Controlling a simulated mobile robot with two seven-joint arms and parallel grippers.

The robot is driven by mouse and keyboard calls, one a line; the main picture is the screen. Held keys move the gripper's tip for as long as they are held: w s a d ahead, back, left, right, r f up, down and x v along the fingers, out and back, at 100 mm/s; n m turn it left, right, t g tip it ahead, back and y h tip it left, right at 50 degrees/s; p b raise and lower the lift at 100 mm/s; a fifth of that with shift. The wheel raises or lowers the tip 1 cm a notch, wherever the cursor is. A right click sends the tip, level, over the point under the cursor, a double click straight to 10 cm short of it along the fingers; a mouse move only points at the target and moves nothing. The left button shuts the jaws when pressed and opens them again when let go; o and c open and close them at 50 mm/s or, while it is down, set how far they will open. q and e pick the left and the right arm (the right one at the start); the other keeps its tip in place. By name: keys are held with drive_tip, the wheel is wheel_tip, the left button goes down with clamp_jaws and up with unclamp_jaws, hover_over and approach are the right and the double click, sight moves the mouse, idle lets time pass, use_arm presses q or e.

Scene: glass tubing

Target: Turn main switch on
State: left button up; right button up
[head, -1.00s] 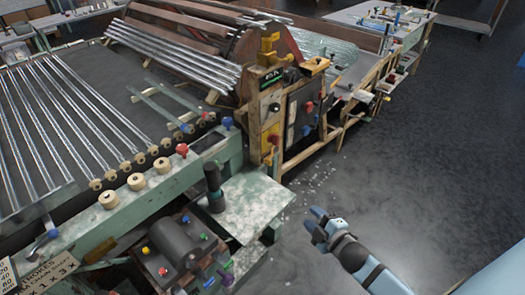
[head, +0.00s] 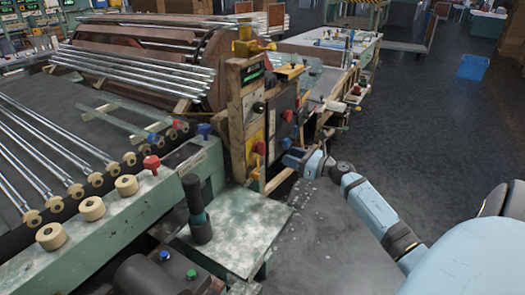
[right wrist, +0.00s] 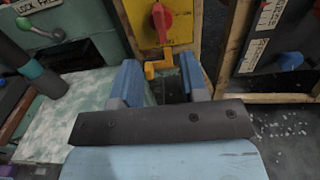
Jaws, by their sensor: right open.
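A red rotary switch (right wrist: 161,22) sits on a yellow plate (right wrist: 178,35) at the top of the right wrist view. In the head view the red switch (head: 259,147) shows on the wooden-framed control panel, on its yellow plate (head: 255,133). My right gripper (head: 294,158) is just right of the panel's lower part in the head view. In the right wrist view its two blue fingers (right wrist: 160,76) are apart, with nothing held between them. The switch lies ahead of the fingertips, not touched. An orange bracket (right wrist: 158,67) shows below the switch. My left gripper is not in view.
A dark panel (head: 284,115) with knobs adjoins the yellow plate on the right. A green metal table (head: 240,235) with a dark upright handle (head: 196,205) stands in front. Open floor (head: 330,235) lies to the right.

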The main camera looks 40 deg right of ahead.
sight(260, 148)
drive_tip(key=x, duration=1)
drive_tip(key=shift+w+a+f, duration=0.1)
drive_tip(key=shift+w, duration=0.1)
clamp_jaws()
